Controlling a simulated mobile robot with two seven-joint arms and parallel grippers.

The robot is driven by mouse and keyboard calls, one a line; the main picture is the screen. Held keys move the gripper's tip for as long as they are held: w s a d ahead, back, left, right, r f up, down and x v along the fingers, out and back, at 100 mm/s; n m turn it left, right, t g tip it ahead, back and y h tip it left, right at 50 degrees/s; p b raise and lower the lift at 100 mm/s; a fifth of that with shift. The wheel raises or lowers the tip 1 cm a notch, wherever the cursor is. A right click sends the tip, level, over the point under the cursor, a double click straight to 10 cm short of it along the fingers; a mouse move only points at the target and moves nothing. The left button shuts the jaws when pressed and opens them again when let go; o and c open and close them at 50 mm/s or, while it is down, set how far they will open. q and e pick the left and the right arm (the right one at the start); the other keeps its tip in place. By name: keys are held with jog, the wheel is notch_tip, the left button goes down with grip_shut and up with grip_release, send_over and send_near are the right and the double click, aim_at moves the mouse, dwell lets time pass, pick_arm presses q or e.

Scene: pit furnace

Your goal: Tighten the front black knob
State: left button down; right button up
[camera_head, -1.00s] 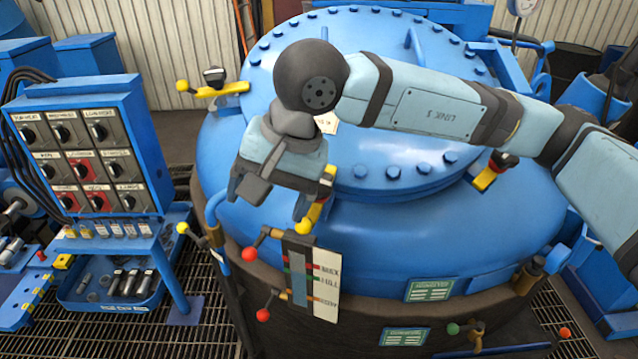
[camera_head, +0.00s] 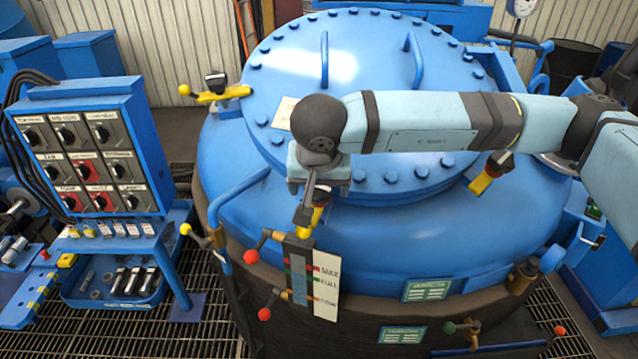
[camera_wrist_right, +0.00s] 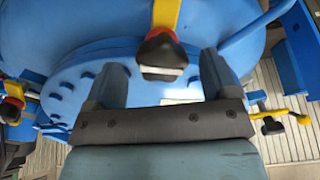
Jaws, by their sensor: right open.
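The front black knob (camera_wrist_right: 162,52) sits on a yellow clamp arm (camera_wrist_right: 166,14) at the front of the blue furnace lid. In the right wrist view it lies between the two fingers of my right gripper (camera_wrist_right: 162,68), with a gap on each side. In the head view my right gripper (camera_head: 308,207) points down over the front yellow clamp (camera_head: 318,215), and it mostly hides the knob there. My right gripper is open and empty. I cannot tell from these views how far its fingertips reach down beside the knob. My left gripper is out of view.
Similar clamps with black knobs stand at the lid's left (camera_head: 215,82) and right (camera_head: 499,160). A level gauge (camera_head: 298,270) with red-balled levers stands just below the gripper. A switch panel (camera_head: 95,100) is at left. Two handles rise from the lid.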

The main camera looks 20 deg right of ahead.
jog(key=shift+x, duration=1.15)
jog(key=c, duration=0.9)
